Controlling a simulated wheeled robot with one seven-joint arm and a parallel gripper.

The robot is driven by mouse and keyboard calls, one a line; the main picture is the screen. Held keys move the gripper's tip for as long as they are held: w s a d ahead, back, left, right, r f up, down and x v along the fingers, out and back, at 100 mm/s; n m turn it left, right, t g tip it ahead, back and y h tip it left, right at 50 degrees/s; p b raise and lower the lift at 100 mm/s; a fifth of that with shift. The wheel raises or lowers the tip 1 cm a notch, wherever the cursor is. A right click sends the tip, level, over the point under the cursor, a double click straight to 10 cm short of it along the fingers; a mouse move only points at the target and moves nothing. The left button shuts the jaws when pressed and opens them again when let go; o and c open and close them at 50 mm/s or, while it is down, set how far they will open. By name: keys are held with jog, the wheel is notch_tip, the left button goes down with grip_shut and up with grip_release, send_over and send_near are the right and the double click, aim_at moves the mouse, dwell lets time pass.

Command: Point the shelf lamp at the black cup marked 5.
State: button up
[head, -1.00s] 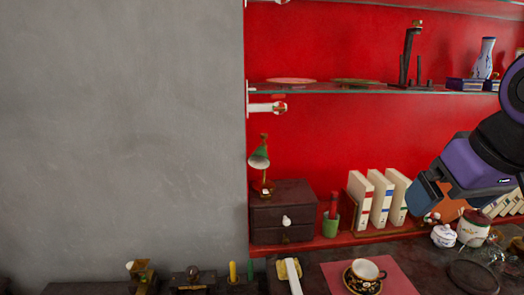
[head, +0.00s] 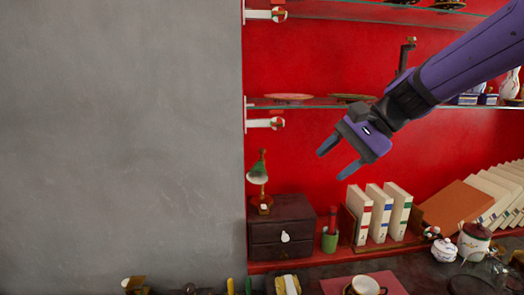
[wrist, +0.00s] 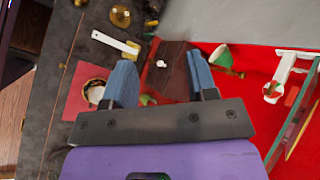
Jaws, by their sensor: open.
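The shelf lamp (head: 258,172), with a green shade on a brass stand, stands on a dark drawer box (head: 283,228) at the left end of the red shelf. Its shade also shows in the wrist view (wrist: 221,57); I cannot tell exactly where it aims. A black and gold cup (head: 366,287) is cut off at the bottom of the head view; it also shows in the wrist view (wrist: 95,92), partly behind a finger. No number is readable on it. My gripper (head: 331,165) is open and empty, right of the lamp and apart from it.
White books (head: 380,214) and a green pot (head: 329,242) with a red item stand right of the drawer box. A glass shelf (head: 310,103) with plates runs above the lamp. The cup is over a red mat (wrist: 76,100). A grey wall (head: 120,150) is left.

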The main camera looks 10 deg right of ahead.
jog(key=w+a+f+m+t+y, duration=0.1)
jog(key=w+m+y, duration=0.15)
jog(key=w, duration=0.55)
jog(key=w+a+f+m+y, duration=0.1)
jog(key=w+a+m+y, duration=0.1)
jog(key=w+m, duration=0.35)
jog(key=m+t+y, duration=0.3)
jog(key=m+t, duration=0.3)
jog(key=m, duration=0.1)
send_near(262, 149)
jog(key=shift+h, duration=0.25)
jog(key=x, duration=1)
jog(key=shift+w+r, duration=0.1)
jog(key=shift+w, duration=0.1)
grip_shut()
